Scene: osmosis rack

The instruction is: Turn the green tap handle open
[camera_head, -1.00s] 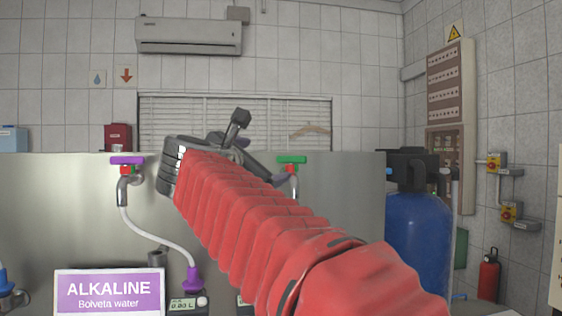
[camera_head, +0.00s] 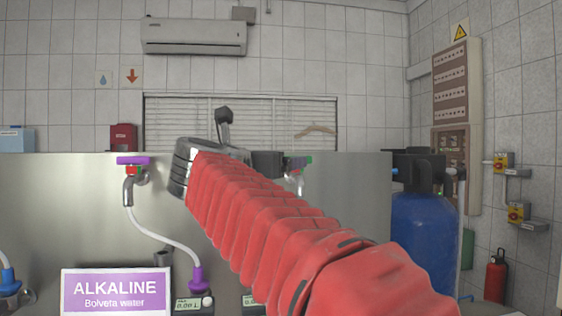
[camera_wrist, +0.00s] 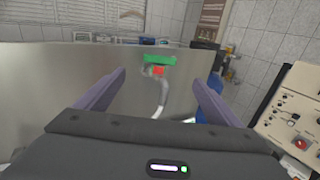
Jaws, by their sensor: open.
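The green tap handle (camera_wrist: 160,59) shows in the wrist view as a bar lying crosswise above a red piece and a metal spout (camera_wrist: 160,92). My gripper (camera_wrist: 111,75) is open, with one purple-grey finger on each side of the picture and the tap between and beyond them. Nothing is between the fingers.
A purple-handled tap (camera_head: 133,160) stands to the left on the same steel panel (camera_head: 60,200), above the ALKALINE sign (camera_head: 116,291). A blue tank (camera_head: 424,225) stands right of the panel. The wrist view also shows a control box (camera_wrist: 295,112) at the right.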

